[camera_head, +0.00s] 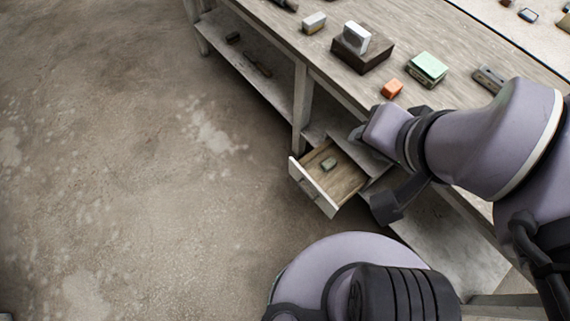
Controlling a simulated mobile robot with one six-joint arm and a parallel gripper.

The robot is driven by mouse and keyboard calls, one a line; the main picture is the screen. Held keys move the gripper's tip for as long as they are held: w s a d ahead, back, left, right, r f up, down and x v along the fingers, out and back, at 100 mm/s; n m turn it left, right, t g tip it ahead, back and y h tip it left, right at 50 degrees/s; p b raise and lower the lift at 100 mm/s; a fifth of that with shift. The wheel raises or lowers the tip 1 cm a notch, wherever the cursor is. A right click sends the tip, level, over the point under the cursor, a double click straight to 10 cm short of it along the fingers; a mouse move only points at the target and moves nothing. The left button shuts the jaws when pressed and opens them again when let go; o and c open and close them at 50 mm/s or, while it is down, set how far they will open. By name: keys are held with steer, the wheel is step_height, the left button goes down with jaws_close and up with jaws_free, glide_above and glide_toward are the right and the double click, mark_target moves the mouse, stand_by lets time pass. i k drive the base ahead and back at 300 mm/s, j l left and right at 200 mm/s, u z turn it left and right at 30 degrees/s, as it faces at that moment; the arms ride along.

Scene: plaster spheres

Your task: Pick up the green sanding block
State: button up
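A small green block (328,164) lies in the open drawer (342,187) under the workbench. A larger light-green block (429,66) with a darker lower part rests on the bench top, so two things here are greenish. My arm reaches in from the right, over the bench's front edge. The dark end parts of my gripper (388,202) show just right of the drawer, apart from the small green block. My own wrist hides much of the gripper, and I cannot make out both fingertips or anything held.
A lower shelf (262,72) holds dark items. The concrete floor (130,150) at left is clear.

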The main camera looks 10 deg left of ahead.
mark_target(328, 164)
steer(key=i+j+z, duration=0.15)
steer(key=j+z, duration=0.3)
steer(key=j, duration=0.2)
steer(key=j+z, duration=0.4)
steer(key=j, duration=0.3)
steer(key=i, duration=0.6)
